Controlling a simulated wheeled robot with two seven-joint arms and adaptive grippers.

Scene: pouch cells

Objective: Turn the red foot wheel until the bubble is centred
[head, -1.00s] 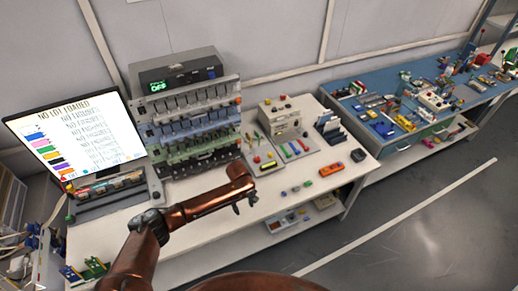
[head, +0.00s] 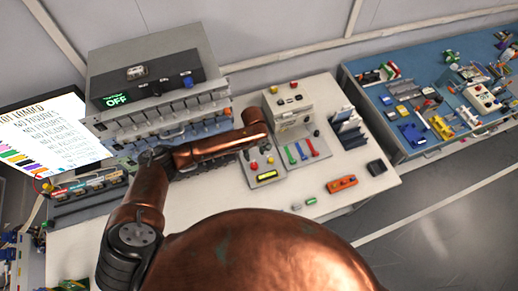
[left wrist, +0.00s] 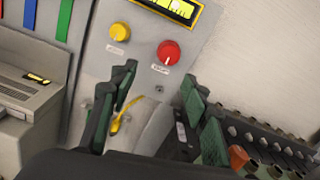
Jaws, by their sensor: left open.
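The red foot wheel (left wrist: 168,52) is a round red knob on a grey panel in the left wrist view. A yellow-framed bubble vial (left wrist: 180,8) is beside it, cut by the top edge; I cannot tell exactly where its bubble sits. In the head view the vial (head: 267,176) is a small yellow strip on the panel's near part. My left gripper (left wrist: 158,100) is open and empty, its dark green fingers apart from the wheel. In the head view the left gripper (head: 262,142) is over the panel's far part. My right gripper is not in view.
A yellow knob (left wrist: 119,32) sits beside the red wheel. A yellow lever-like piece (left wrist: 124,112) shows near one finger. A plate with coloured bars (head: 303,152) adjoins the panel. A rack (head: 165,115) stands behind my left arm. An orange device (head: 341,184) lies on the white table.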

